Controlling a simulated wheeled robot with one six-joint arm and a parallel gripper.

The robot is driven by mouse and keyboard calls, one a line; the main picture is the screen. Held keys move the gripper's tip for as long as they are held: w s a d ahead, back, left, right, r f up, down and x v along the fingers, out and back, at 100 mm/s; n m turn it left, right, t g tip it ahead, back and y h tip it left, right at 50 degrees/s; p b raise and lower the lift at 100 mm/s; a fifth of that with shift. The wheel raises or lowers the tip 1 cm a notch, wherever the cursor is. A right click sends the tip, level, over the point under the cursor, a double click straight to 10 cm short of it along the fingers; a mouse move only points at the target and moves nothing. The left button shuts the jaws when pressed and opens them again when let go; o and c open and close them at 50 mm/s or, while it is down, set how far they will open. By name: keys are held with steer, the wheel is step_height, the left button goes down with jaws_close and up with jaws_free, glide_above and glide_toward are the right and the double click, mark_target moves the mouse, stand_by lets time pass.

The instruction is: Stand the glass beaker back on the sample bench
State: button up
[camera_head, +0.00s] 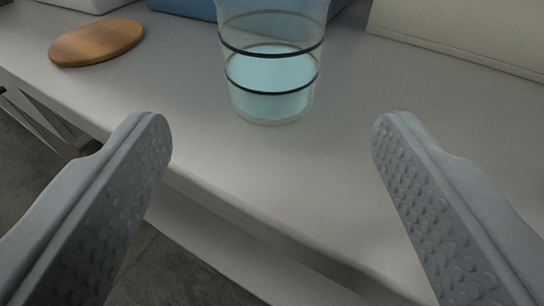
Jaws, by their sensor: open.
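The glass beaker (271,72) stands upright on the pale grey sample bench (185,112). It is clear, with two dark bands around it and light blue liquid inside. Its top is cut off by the upper edge of the picture. My gripper (272,135) is wide open and empty, its two grey studded fingers on either side of the picture. The beaker is beyond the fingertips, roughly centred between them, and neither finger touches it.
A round wooden disc (97,42) lies on the bench at the far left. A blue object (188,8) is behind the beaker, and a cream-coloured box or panel (465,32) is at the back right. The bench's front edge runs diagonally below the beaker. The surface around the beaker is clear.

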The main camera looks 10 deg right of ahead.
steer(key=shift+s, duration=0.4)
steer(key=shift+r, duration=0.1)
steer(key=s+r+t+y, duration=0.1)
steer(key=s+r+y, duration=0.1)
steer(key=s+r, duration=1.7)
steer(key=s, duration=1)
steer(key=s+d+r+n, duration=0.1)
steer(key=s, duration=1)
steer(key=shift+s+d+r+t, duration=0.25)
steer(key=shift+r+t, duration=0.1)
steer(key=shift+t, duration=0.05)
